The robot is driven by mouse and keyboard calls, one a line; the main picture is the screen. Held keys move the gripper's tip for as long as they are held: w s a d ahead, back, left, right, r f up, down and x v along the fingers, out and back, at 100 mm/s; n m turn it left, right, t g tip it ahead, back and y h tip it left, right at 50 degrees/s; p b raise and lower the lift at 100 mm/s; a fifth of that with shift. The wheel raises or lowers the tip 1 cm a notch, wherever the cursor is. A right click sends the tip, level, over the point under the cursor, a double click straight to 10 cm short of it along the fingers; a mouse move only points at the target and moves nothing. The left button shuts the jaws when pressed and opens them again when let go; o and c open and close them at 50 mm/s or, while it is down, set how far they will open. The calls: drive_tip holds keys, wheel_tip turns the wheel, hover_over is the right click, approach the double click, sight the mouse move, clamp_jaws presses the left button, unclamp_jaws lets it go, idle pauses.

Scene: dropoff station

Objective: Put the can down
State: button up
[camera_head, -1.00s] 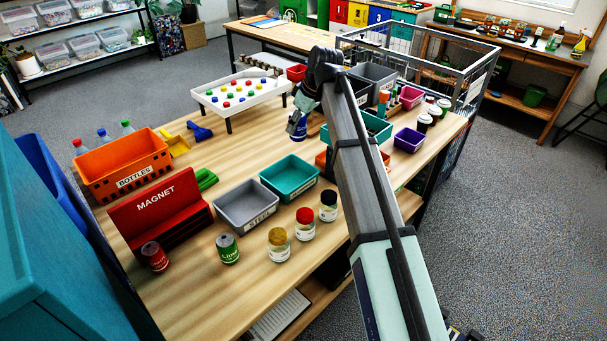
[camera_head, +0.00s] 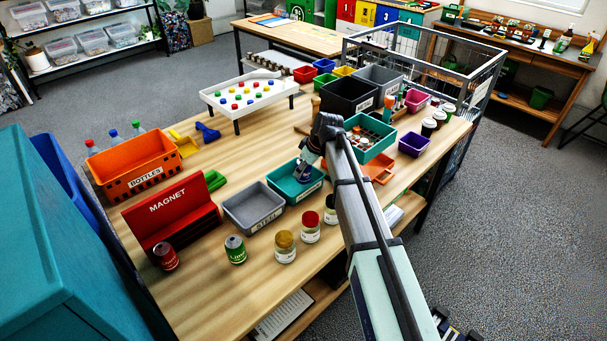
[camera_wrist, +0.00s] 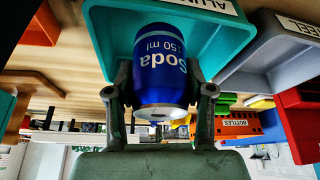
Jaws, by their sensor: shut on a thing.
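A blue soda can (camera_wrist: 160,70) is between the two fingers of my gripper (camera_wrist: 160,92) in the wrist view, and the fingers are shut on it. In the head view my gripper (camera_head: 303,172) is over the teal bin (camera_head: 286,190), and the can is mostly hidden there. The teal bin also shows behind the can in the wrist view (camera_wrist: 225,45), with a label partly reading "ALU". I cannot tell whether the can touches the bin's floor.
A grey bin (camera_head: 255,212) labelled STEEL stands left of the teal bin. A red MAGNET stand (camera_head: 172,208), a green can (camera_head: 235,250), a red can (camera_head: 166,257) and several jars (camera_head: 285,247) are near the front. An orange BOTTLES crate (camera_head: 135,168) stands at the left.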

sight(303, 175)
wheel_tip(303, 175, down, 3)
drive_tip(key=shift+r+p, duration=0.1)
drive_tip(key=shift+p, duration=0.3)
drive_tip(key=shift+f+b, duration=0.4)
drive_tip(key=shift+f, duration=0.2)
drive_tip(key=o, duration=0.7)
drive_tip(key=shift+o, duration=0.2)
drive_tip(key=shift+r, duration=0.2)
drive_tip(key=shift+r+p, duration=0.25)
drive_tip(key=shift+p, duration=0.1)
drive_tip(key=b+v, duration=0.3)
drive_tip(key=v, duration=0.9)
